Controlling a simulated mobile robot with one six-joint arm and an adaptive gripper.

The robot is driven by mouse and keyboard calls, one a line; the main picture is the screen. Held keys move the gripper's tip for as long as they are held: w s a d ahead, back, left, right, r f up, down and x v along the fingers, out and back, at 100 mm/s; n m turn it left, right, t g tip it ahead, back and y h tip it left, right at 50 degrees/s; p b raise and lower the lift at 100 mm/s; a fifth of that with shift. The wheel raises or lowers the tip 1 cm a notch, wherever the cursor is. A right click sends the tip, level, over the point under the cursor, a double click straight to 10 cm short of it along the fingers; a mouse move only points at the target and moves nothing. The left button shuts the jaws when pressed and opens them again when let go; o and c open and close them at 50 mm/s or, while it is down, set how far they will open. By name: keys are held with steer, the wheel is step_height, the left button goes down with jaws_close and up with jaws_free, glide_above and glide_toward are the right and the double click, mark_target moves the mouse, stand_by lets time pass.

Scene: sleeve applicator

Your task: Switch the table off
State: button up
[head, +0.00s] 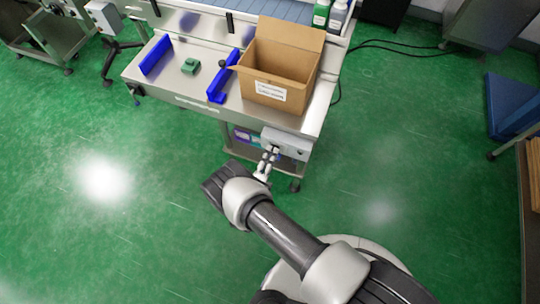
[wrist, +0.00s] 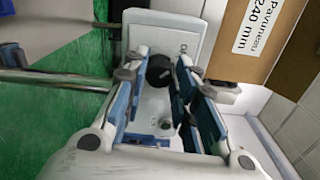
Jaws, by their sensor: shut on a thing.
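The table (head: 205,88) is a metal work table with a grey control box (head: 290,143) under its front right corner. In the wrist view the control box (wrist: 165,35) carries a dark round switch knob (wrist: 159,72). My gripper (head: 268,156) is at the front of the control box. In the wrist view its blue-padded fingers (wrist: 165,80) stand on either side of the knob, shut on it. The fingers partly hide the knob, and its turned position cannot be read.
An open cardboard box (head: 278,72) stands on the table above the control box. The green floor in front is clear.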

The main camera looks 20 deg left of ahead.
steer(key=o, duration=1.1)
steer(key=shift+c, duration=0.2)
steer(key=shift+s, duration=0.1)
steer(key=s, duration=1.1)
steer(key=shift+s+a, duration=0.4)
steer(key=shift+w+r, duration=0.1)
